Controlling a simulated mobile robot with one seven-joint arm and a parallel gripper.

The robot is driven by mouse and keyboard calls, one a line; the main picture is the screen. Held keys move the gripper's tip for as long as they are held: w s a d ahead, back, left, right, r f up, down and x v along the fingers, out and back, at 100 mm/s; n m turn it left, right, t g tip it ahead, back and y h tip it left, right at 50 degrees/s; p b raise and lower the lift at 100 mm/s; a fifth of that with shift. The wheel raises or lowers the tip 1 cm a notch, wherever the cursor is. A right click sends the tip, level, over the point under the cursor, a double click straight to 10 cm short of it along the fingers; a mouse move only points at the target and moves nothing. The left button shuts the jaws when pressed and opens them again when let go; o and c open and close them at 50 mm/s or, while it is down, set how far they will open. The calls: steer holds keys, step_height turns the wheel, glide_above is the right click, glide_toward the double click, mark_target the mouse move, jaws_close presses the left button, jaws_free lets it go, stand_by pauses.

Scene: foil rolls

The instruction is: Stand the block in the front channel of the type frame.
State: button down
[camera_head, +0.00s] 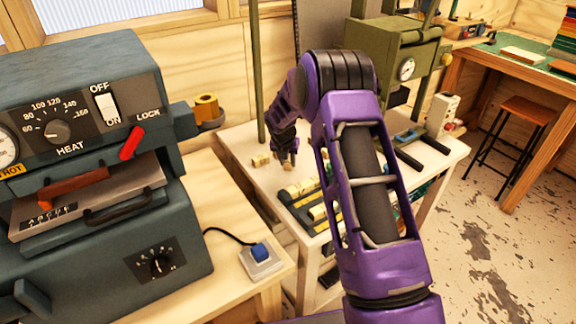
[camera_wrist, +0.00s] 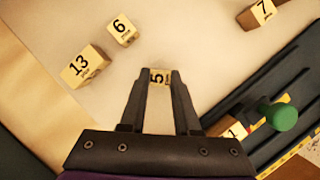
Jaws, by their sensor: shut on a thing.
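My gripper (camera_wrist: 157,74) is shut on a small wooden block marked 5 (camera_wrist: 158,77), which shows between the fingertips in the wrist view. In the head view my gripper (camera_head: 287,157) is low over the light table, left of and behind the type frame. The dark type frame (camera_wrist: 278,75) runs diagonally along the right of the wrist view and has a green knob (camera_wrist: 281,117). It also shows in the head view (camera_head: 291,208), partly behind my arm. A block marked 1 (camera_wrist: 235,130) is at the frame, partly hidden by my gripper. Whether the held block touches the table is unclear.
Loose blocks marked 13 (camera_wrist: 82,68) and 6 (camera_wrist: 122,29) lie left of my gripper, and one marked 7 (camera_wrist: 257,14) lies at the upper right. The tabletop between them is clear. A heat press (camera_head: 90,180) stands left in the head view.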

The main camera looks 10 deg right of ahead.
mark_target(288, 163)
step_height(288, 163, up, 8)
steer(key=shift+r+p, duration=0.1)
steer(key=shift+p, duration=0.25)
steer(key=s+d+r+m+g+h+b, duration=0.25)
steer(key=s+d+m+b, duration=0.55)
steer(key=s+d, duration=0.85)
steer(key=shift+m, duration=0.5)
steer(key=f, duration=0.6)
steer(key=a+f+b, duration=0.1)
steer(key=f, duration=0.2)
steer(key=shift+s+f, duration=0.1)
steer(key=shift+f, duration=0.2)
steer(key=shift+f, duration=0.2)
steer(key=c, duration=0.6)
jaws_free()
steer(key=shift+c, duration=0.2)
